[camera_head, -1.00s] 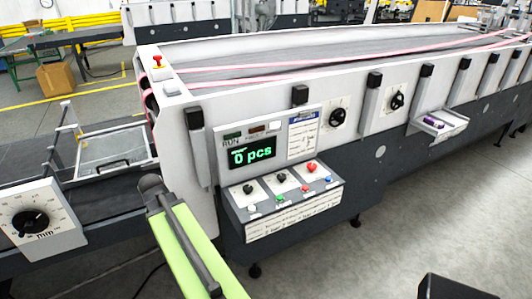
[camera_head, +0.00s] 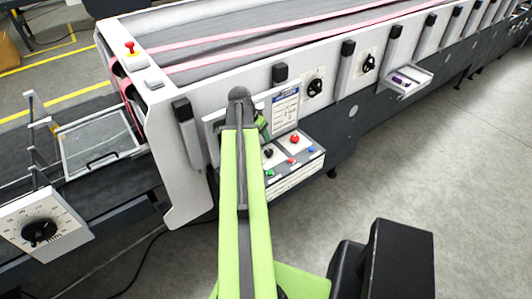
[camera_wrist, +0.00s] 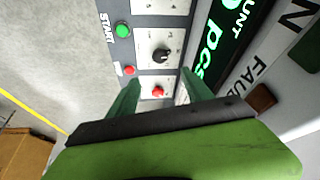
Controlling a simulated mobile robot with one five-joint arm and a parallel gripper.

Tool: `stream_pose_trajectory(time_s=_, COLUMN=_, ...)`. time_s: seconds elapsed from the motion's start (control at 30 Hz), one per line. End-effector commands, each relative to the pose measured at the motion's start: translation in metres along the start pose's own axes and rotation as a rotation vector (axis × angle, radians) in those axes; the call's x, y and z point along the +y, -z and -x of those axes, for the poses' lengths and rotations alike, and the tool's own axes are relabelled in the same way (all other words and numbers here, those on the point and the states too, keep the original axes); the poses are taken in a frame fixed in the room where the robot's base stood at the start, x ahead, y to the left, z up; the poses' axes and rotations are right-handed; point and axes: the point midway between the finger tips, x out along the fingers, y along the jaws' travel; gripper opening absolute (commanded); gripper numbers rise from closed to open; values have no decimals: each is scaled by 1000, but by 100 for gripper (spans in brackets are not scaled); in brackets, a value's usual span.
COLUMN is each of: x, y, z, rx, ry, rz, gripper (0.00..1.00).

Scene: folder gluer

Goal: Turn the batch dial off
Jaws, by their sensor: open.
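The control panel (camera_head: 300,160) is on the machine's side, partly behind my arm. A black dial (camera_head: 268,153) shows on it, left of a red knob-like button (camera_head: 294,139). In the wrist view this black dial (camera_wrist: 162,53) sits on a white plate, just beyond my fingertips, with the red button (camera_wrist: 158,91) between the fingers. Another black dial further left is hidden behind my arm in the head view. I cannot read which dial is the batch one. My gripper (camera_wrist: 160,84) is open and empty, facing the panel; I cannot tell if it touches.
A green START button (camera_wrist: 123,30) and a small red button (camera_wrist: 130,70) lie beside the dials. The display (camera_wrist: 217,40) stands close to the right finger in the wrist view. A mm dial (camera_head: 40,232) is at far left.

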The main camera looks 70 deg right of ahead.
Motion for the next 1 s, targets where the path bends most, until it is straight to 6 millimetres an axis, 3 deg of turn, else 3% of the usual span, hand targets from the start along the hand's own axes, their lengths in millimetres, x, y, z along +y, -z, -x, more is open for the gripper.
stream_pose_trajectory(time_s=0.03, x=-1, y=-4, z=-19, rx=0, ry=0, rz=0, gripper=59)
stream_pose_trajectory(time_s=0.1, x=-2, y=-4, z=-36, rx=0, ry=1, rz=1, gripper=59)
stream_pose_trajectory(time_s=0.6, x=-2, y=-4, z=-142, rx=0, ry=2, rz=2, gripper=59)
stream_pose_trajectory(time_s=0.97, x=-2, y=-2, z=-146, rx=0, ry=2, rz=5, gripper=59)
stream_pose_trajectory(time_s=1.0, x=-2, y=-2, z=-146, rx=0, ry=2, rz=5, gripper=55)
